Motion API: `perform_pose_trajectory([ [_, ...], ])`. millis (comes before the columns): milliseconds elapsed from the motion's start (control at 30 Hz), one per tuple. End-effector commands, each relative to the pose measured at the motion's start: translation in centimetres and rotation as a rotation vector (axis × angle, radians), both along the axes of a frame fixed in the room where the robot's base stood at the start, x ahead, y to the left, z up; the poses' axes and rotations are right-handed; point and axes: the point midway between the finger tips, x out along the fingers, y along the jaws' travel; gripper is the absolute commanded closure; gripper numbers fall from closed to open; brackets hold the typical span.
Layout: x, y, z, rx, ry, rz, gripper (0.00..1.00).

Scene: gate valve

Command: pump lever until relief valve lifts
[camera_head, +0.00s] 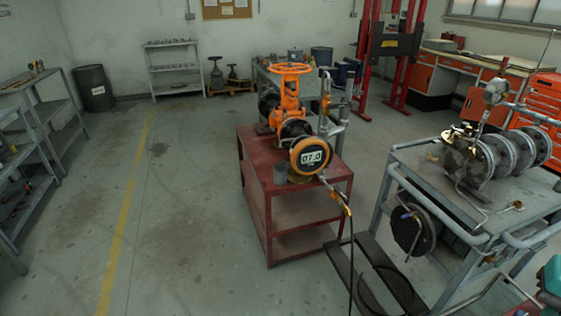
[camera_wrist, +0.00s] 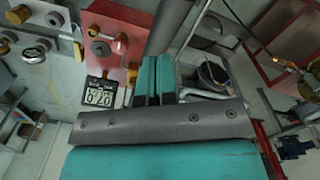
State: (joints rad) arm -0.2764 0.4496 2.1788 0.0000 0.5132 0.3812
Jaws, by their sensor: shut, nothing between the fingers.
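My gripper (camera_wrist: 156,64) shows in the wrist view, its two teal fingers pressed together with nothing between them. A thick grey bar (camera_wrist: 172,24) reaches in from the top to just past the fingertips. It may be the pump lever. I cannot tell if it touches them. A black digital display (camera_wrist: 99,92) hangs left of the fingers; its digits are hard to read. In the head view the orange gate valve (camera_head: 290,88) stands on a red cart, and its round orange gauge (camera_head: 311,156) reads 07.0. I cannot pick out the relief valve with certainty.
The red cart (camera_head: 307,178) stands mid-floor. Right of it is a grey bench (camera_head: 437,182) with a flanged metal assembly (camera_head: 470,155). A dark hose (camera_head: 351,255) runs down to the floor. The floor left of the cart is clear up to the grey shelving (camera_head: 45,125).

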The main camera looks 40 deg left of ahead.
Motion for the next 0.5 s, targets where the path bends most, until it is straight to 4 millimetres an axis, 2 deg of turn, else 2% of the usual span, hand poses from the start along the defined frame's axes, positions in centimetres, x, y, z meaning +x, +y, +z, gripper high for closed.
perform_pose_trajectory([
  [133, 0.0, 0.0, -0.9, 0.0, 0.001, 0.0, 1.0],
  [500, 0.0, 0.0, -5.9, -0.001, 0.001, 0.0, 1.0],
])
